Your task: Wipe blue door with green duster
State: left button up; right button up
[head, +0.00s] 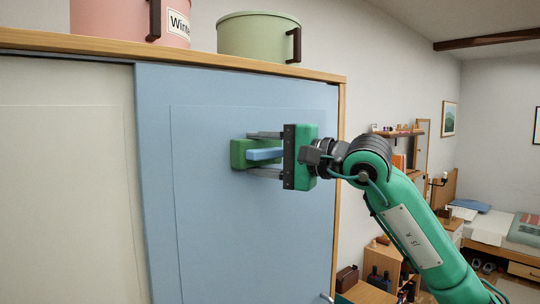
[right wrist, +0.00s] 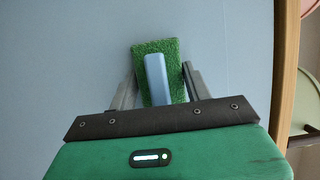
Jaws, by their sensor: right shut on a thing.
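The blue door (head: 225,220) is a flat panel at the front of a wooden-framed cabinet; it fills most of the right wrist view (right wrist: 60,60). The green duster (head: 238,153) has a blue handle (head: 265,154) and lies against the middle-right part of the door. It also shows in the right wrist view (right wrist: 170,47). My right gripper (head: 264,153) is shut on the duster's blue handle, its fingers on either side, pointing at the door. The duster's pad appears to touch the door, though the contact face is hidden. My left gripper is in neither view.
A cream door (head: 65,180) stands left of the blue one. A pink bin (head: 110,20) and a pale green bin (head: 258,38) sit on the cabinet top (head: 200,58). The cabinet's wooden side edge (head: 340,120) is just right of the door. A bed and low furniture stand farther right.

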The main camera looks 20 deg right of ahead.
aim_at(257, 156)
jog(key=shift+s+a+b, duration=0.3)
jog(key=shift+a, duration=0.6)
jog(key=shift+s+a+b, duration=0.25)
jog(key=shift+s+a, duration=0.05)
jog(key=shift+a, duration=0.6)
jog(key=shift+w+d+b, duration=0.2)
jog(key=shift+w+d, duration=0.1)
jog(key=shift+d, duration=0.5)
jog(key=shift+w+d+b, duration=0.25)
jog(key=shift+w+d, duration=0.05)
jog(key=shift+d, duration=0.5)
jog(key=shift+w+d+b, duration=0.2)
jog(key=shift+w+d, duration=0.1)
jog(key=shift+d, duration=0.5)
jog(key=shift+w+d, duration=1.5)
jog(key=shift+d, duration=2.8)
jog(key=shift+s+a+b, duration=0.35)
jog(key=shift+s+a, duration=0.25)
jog(key=shift+a, duration=1.1)
jog(key=shift+s+a+b, duration=0.3)
jog(key=shift+s+a, duration=0.35)
jog(key=shift+a, duration=1.05)
jog(key=shift+s+a+b, duration=0.35)
jog(key=shift+s+a, duration=0.25)
jog(key=shift+a, duration=1.1)
